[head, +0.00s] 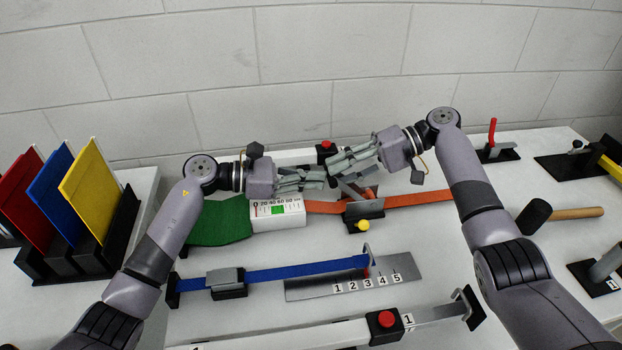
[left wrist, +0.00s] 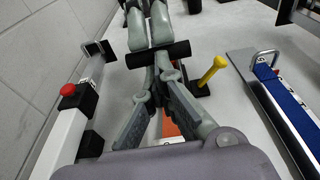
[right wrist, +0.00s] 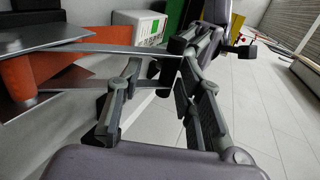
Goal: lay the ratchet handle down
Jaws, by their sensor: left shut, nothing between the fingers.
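The ratchet (head: 365,208) sits on the orange strap, with metal side plates and a yellow knob (head: 362,226) in front. Its metal handle (head: 348,190) slants up toward my grippers; in the right wrist view the handle's metal arms (right wrist: 90,50) end in a black crossbar (right wrist: 168,72) near the fingertips. The black crossbar (left wrist: 158,54) also shows beyond my left fingertips in the left wrist view. My left gripper (head: 322,178) is shut and empty beside the handle. My right gripper (head: 333,168) is open close above it; whether it touches the crossbar is unclear.
A white gauge box (head: 278,214) stands left of the ratchet. A blue strap (head: 300,272) and numbered plate (head: 400,268) lie in front. Red buttons (head: 387,319) sit on the front and rear rails. A mallet (head: 560,213) lies right; coloured panels (head: 92,190) stand left.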

